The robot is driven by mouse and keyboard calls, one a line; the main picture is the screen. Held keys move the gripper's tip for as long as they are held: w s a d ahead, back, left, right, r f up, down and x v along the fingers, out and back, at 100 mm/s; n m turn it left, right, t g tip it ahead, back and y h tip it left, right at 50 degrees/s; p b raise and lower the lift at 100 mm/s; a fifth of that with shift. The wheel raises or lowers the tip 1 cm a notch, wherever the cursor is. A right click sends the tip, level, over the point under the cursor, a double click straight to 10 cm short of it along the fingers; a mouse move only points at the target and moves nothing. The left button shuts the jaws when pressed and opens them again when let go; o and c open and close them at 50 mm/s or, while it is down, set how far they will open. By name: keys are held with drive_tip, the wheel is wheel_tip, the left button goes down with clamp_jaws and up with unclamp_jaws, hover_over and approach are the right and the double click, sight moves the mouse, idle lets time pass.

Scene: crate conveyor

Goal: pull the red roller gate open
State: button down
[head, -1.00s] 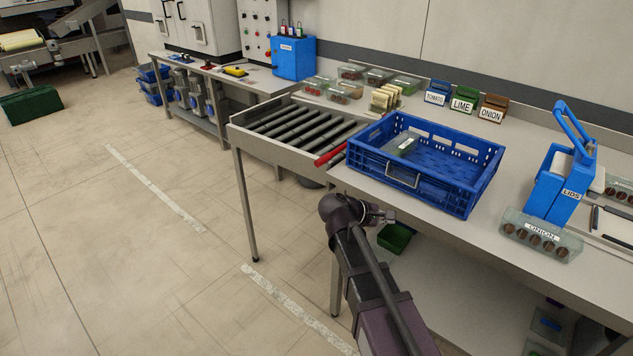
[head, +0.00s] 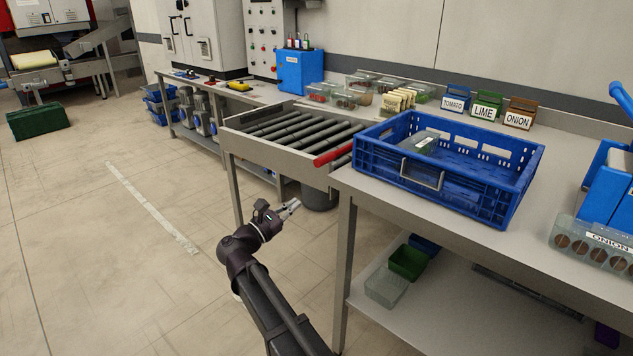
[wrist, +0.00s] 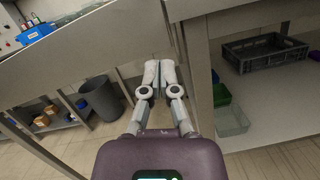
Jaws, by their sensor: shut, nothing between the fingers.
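The red roller gate (head: 333,155) is a red bar at the right end of the roller conveyor (head: 275,152), between the rollers and the table with the blue crate. My gripper (head: 294,204) is shut and empty. In the head view it is in front of the conveyor, lower than the red bar and apart from it. In the wrist view my gripper (wrist: 159,66) points at the grey table frame, with its fingers together. The red gate does not show in the wrist view.
A blue crate (head: 395,180) with a clear box in it stands on the table just right of the gate. Below are a grey bin (wrist: 100,100) and a lower shelf (head: 400,310) with small green and clear boxes. The floor left of my arm is clear.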

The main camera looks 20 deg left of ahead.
sight(323, 174)
drive_tip(key=shift+a+n, duration=0.3)
drive_tip(key=shift+a, duration=0.3)
drive_tip(key=shift+w, duration=0.1)
drive_tip(key=p+x, duration=0.1)
drive_tip(key=x, duration=0.2)
drive_tip(key=p+x, duration=0.1)
drive_tip(key=x, duration=0.2)
drive_tip(key=r+p+x, duration=0.1)
drive_tip(key=x, duration=0.3)
drive_tip(key=shift+s+d+r+p, duration=0.1)
drive_tip(key=shift+s+r+p, duration=0.05)
drive_tip(key=shift+r+p, duration=0.65)
drive_tip(key=shift+s+d+r+p, duration=0.15)
drive_tip(key=shift+r+p, duration=0.6)
drive_tip(key=shift+p, duration=0.05)
